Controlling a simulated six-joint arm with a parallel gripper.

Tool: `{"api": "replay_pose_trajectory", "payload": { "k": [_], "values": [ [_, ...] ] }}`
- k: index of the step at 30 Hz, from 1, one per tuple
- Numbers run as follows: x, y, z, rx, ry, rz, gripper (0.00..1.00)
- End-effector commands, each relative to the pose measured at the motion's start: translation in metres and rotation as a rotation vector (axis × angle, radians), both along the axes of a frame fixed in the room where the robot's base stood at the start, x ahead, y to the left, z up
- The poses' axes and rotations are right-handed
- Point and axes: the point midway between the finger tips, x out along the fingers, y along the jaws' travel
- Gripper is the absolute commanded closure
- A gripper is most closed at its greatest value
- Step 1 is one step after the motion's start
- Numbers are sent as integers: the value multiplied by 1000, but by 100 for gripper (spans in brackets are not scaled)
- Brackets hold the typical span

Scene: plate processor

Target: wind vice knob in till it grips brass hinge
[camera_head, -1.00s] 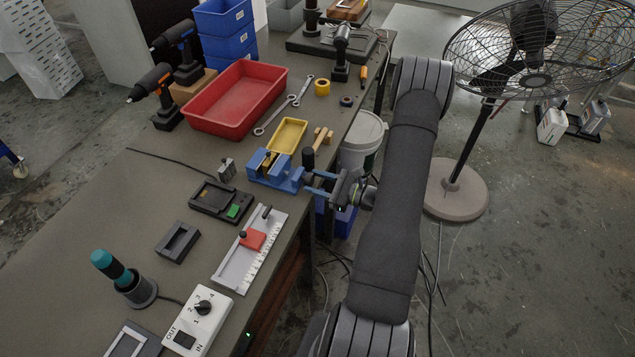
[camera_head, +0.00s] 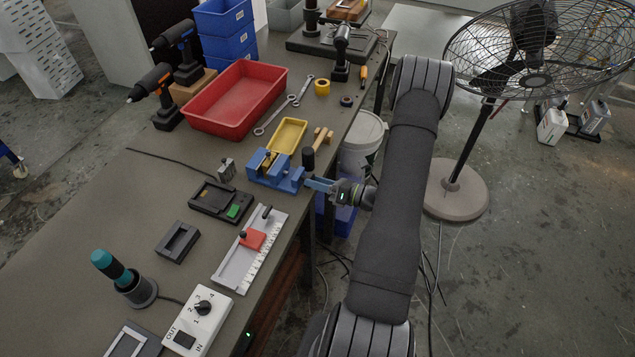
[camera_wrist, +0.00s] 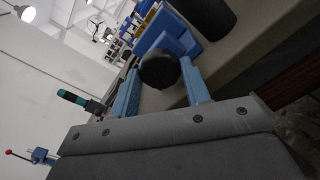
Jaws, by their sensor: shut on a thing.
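The blue vice (camera_head: 284,178) stands at the table's right edge, and part of it shows in the wrist view (camera_wrist: 170,30). The brass hinge (camera_head: 268,159) is a small yellowish piece between the vice jaws; I cannot tell whether both jaws touch it. The round black vice knob (camera_wrist: 160,69) faces the wrist camera. My gripper (camera_head: 312,184) reaches in from the right, past the table edge. Its two blue fingers (camera_wrist: 160,84) are shut on the knob, one on each side. In the head view the knob is largely hidden by the fingers.
A black upright cylinder (camera_head: 308,158) stands close behind the vice, beside a wooden piece (camera_head: 323,137). A yellow tray (camera_head: 289,135) lies behind the vice. A charger-like block with a green button (camera_head: 221,202) and a white ruled fixture (camera_head: 250,250) lie in front.

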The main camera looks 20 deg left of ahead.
Motion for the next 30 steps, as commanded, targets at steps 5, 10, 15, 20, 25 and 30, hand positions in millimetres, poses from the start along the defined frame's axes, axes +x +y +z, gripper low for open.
{"api": "replay_pose_trajectory", "payload": {
  "k": [5,10,15,20,25,30],
  "values": [
    [0,0,0,0,101,0,80],
    [0,0,0,0,163,0,80],
    [0,0,0,0,194,0,80],
    [0,0,0,0,203,0,80],
    [0,0,0,0,203,0,80],
    [0,0,0,0,202,0,47]
  ]
}}
